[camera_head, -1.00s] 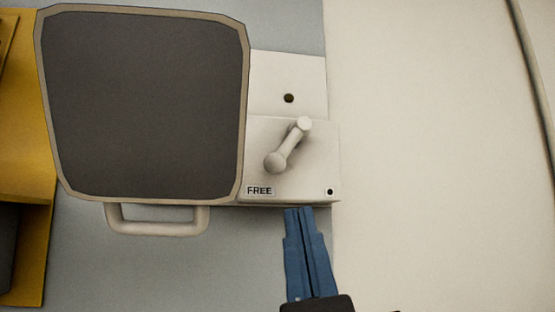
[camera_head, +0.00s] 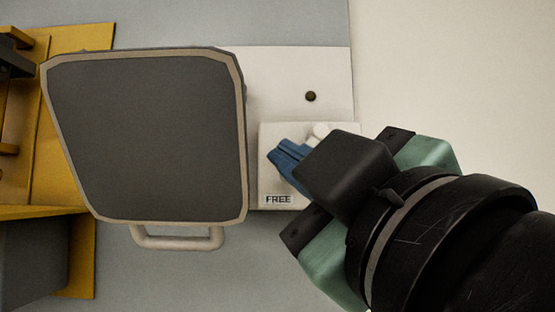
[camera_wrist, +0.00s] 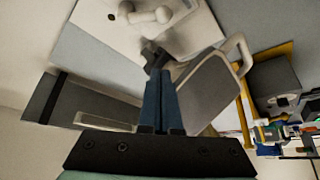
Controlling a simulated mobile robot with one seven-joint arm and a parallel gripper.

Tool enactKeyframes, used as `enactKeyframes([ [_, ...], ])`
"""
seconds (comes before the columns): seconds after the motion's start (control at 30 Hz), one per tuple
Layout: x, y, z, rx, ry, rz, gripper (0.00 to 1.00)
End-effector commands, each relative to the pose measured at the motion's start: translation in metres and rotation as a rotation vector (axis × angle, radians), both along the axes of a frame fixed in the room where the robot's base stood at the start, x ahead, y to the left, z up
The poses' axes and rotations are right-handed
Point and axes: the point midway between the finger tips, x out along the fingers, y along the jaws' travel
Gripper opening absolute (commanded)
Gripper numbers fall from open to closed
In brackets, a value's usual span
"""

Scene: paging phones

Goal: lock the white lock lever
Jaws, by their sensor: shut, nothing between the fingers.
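The white lock lever (camera_head: 320,130) is mostly hidden behind my gripper in the head view; only a small white end shows. In the wrist view a white knobbed lever (camera_wrist: 148,15) shows at the top, beyond the fingertips. It sits on a white lock box (camera_head: 268,140) with a FREE label (camera_head: 278,199). My gripper (camera_head: 276,156) has its blue fingers shut and empty, in front of the box and to the left of the visible lever end. The fingers also show together in the wrist view (camera_wrist: 157,75). I cannot tell whether they touch the lever.
A dark grey panel with a beige rim (camera_head: 145,140) stands just left of the lock box, with a handle (camera_head: 178,240) below it. A yellow frame (camera_head: 75,230) is at the far left. The pale wall (camera_head: 460,70) on the right is bare.

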Motion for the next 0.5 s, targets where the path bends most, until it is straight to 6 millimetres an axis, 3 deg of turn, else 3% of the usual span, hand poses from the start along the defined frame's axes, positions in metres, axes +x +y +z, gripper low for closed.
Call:
enactKeyframes([
  [0.17,0.015,0.006,0.009,0.003,0.004,0.004,0.00],
  [0.5,0.077,0.032,0.038,0.002,0.004,0.004,0.00],
])
